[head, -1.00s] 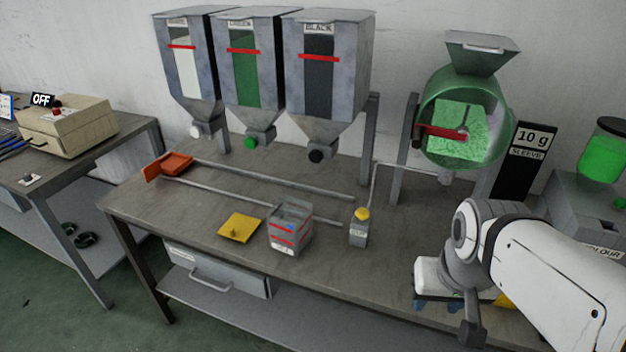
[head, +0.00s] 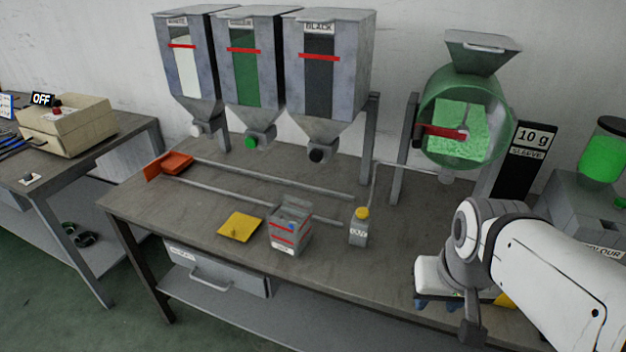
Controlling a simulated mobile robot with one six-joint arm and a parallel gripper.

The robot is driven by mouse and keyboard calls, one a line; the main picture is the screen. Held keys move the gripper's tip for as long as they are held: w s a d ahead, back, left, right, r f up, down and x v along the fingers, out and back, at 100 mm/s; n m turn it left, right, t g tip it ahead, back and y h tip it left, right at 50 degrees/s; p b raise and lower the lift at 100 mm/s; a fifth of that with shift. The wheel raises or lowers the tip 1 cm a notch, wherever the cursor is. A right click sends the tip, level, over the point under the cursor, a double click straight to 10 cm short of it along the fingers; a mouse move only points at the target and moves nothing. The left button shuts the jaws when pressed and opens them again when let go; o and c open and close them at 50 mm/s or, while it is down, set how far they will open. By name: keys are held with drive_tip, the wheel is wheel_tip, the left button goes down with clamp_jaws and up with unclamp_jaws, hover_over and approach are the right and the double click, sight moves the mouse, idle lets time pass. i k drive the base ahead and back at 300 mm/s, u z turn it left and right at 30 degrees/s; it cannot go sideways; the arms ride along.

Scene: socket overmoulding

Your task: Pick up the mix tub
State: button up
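A clear, open-looking tub (head: 290,229) with red lines and a white label stands upright on the workbench, near its front edge. It looks like the mix tub. A yellow flat piece with a small knob (head: 240,227), perhaps its lid, lies on the bench just left of it. My arm comes in from the right, and its wrist is over the right part of the bench, well apart from the tub. The fingers of my gripper are mostly hidden by the wrist, so their opening does not show.
A small grey bottle with a yellow cap (head: 360,227) stands right of the tub. Rails (head: 265,205) run along the bench to an orange scoop-like tray (head: 172,165). Hoppers (head: 327,75) hang behind, and a green drum (head: 430,105) stands at the back right. Bench space between bottle and wrist is clear.

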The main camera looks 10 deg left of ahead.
sight(291, 226)
drive_tip(key=z, duration=2.45)
drive_tip(key=k, duration=1.45)
drive_tip(key=u, duration=2.45)
drive_tip(key=i, duration=1)
drive_tip(key=u, duration=0.05)
